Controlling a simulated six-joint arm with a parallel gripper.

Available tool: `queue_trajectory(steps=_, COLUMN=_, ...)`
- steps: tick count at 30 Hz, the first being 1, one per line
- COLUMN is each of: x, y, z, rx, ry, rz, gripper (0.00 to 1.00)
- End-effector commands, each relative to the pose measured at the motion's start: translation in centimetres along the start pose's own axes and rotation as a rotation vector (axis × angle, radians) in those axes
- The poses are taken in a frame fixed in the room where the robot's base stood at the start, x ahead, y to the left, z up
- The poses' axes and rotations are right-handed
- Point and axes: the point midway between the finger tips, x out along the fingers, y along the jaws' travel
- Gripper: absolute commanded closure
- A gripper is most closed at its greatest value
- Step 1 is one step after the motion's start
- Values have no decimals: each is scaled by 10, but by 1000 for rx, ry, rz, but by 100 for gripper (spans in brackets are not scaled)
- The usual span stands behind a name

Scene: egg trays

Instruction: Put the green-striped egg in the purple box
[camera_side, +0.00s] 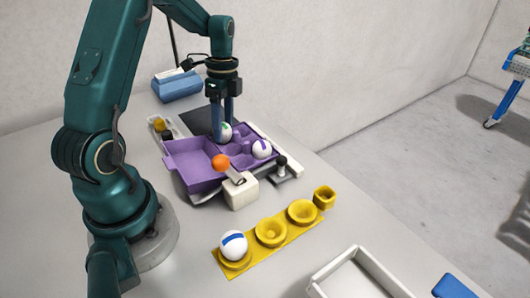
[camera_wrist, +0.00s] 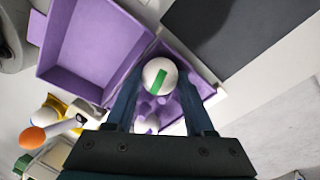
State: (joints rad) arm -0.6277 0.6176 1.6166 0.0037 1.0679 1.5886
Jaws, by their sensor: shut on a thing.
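The white egg with a green stripe (camera_wrist: 159,77) is between my gripper's fingers in the wrist view. My gripper (camera_side: 227,135) is shut on it, low over the far part of the purple box (camera_side: 190,160). In the side view the egg (camera_side: 225,130) is partly hidden by a finger. The box also shows in the wrist view (camera_wrist: 90,48); it has a wide flat compartment and a part with egg cups. I cannot tell whether the egg touches a cup. Another white egg with a purple mark (camera_side: 262,149) sits in the cup part.
A yellow tray (camera_side: 270,232) in front holds a blue-striped egg (camera_side: 234,246); its other cups are empty. An orange ball (camera_side: 221,162) on a pale block stands at the box's front edge. A white open tray (camera_side: 357,275) lies front right. A blue box (camera_side: 177,86) stands behind.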

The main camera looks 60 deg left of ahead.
Motion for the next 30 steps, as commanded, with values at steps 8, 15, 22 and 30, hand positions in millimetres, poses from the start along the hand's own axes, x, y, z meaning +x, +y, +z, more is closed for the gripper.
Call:
queue_trajectory(steps=8, x=1, y=0, z=0, rx=0, ry=0, rz=0, gripper=66)
queue_trajectory(steps=15, x=4, y=0, z=0, rx=0, ry=0, rz=1, gripper=66)
queue_trajectory(steps=22, x=5, y=-1, z=0, rx=0, ry=0, rz=1, gripper=66)
queue_trajectory(steps=30, x=5, y=-1, z=0, rx=0, ry=0, rz=0, gripper=11)
